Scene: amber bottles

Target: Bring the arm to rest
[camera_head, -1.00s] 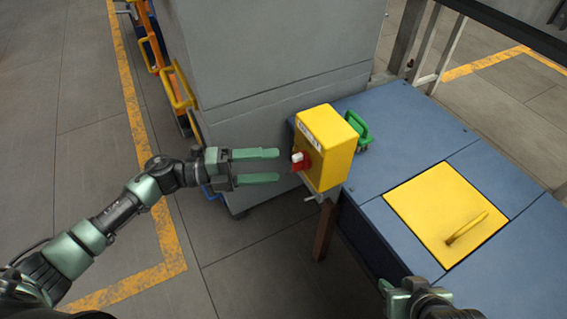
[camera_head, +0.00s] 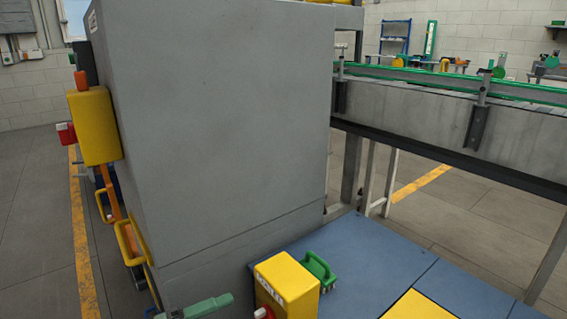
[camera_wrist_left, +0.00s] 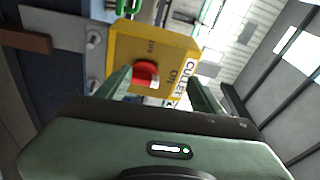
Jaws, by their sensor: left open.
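My left gripper shows in the head view only as one green finger (camera_head: 205,306) at the bottom edge, left of a yellow control box (camera_head: 290,282). The box's red knob (camera_head: 264,313) is partly cut off by the frame. In the left wrist view my left gripper (camera_wrist_left: 160,90) is open, with its two green fingers apart. The yellow box (camera_wrist_left: 165,42) and its red knob (camera_wrist_left: 144,72) show between and beyond the fingers, and nothing is held. The rest of the left arm is out of the head view. My right gripper is not in view.
A large grey cabinet (camera_head: 215,130) stands behind the box. A blue bench top (camera_head: 370,255) with a green handle (camera_head: 318,268) and a yellow panel (camera_head: 418,306) lies right. A conveyor (camera_head: 440,125) runs at upper right. Open floor (camera_head: 40,210) lies left.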

